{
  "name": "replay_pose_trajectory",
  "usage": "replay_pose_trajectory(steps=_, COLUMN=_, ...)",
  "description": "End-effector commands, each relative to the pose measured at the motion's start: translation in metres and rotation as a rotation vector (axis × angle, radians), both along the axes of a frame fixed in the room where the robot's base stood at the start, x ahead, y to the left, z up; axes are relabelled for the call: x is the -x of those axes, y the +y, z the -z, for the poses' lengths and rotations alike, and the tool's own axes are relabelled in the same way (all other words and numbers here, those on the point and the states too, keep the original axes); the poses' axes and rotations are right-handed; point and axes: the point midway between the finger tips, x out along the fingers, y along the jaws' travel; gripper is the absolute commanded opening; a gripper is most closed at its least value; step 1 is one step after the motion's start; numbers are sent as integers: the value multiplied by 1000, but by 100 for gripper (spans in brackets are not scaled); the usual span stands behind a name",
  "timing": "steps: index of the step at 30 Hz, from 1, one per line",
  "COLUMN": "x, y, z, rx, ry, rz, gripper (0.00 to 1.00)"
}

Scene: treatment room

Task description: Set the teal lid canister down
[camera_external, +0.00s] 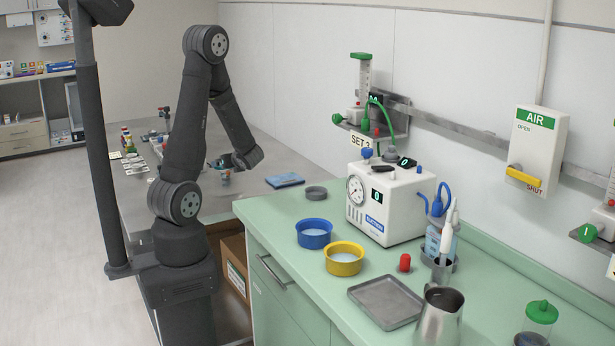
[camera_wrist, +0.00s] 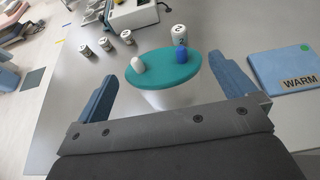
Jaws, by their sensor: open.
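The teal lid canister (camera_wrist: 158,68) is between the fingers of my gripper (camera_wrist: 163,77) in the wrist view. Its lid is a flat teal oval with a white peg and a blue peg on top, and part of its pale body shows below. The fingers are spread, one on each side, with a gap to the lid. In the external view my gripper (camera_external: 220,163) is low over the grey table (camera_external: 240,195). The canister is small and mostly hidden there, so I cannot tell exactly how its base meets the table.
A blue pad (camera_wrist: 285,78) marked WARM lies to the right on the table. Several small white cylinders (camera_wrist: 127,37) and a boxy device (camera_wrist: 132,14) stand beyond the canister. The green counter (camera_external: 300,270) holds blue and yellow bowls (camera_external: 344,268), a white machine and a jug.

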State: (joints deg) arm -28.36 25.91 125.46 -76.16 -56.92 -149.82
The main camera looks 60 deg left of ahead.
Motion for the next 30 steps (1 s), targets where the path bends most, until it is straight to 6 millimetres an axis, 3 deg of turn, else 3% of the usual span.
replay_pose_trajectory(steps=6, x=-2, y=-38, z=-16, rx=-2, ry=-1, rz=6, gripper=100)
replay_pose_trajectory(steps=13, x=-1, y=-64, z=-27, rx=-2, ry=-1, rz=4, gripper=100)
replay_pose_trajectory(steps=30, x=0, y=-73, z=-30, rx=0, ry=1, rz=0, gripper=100)
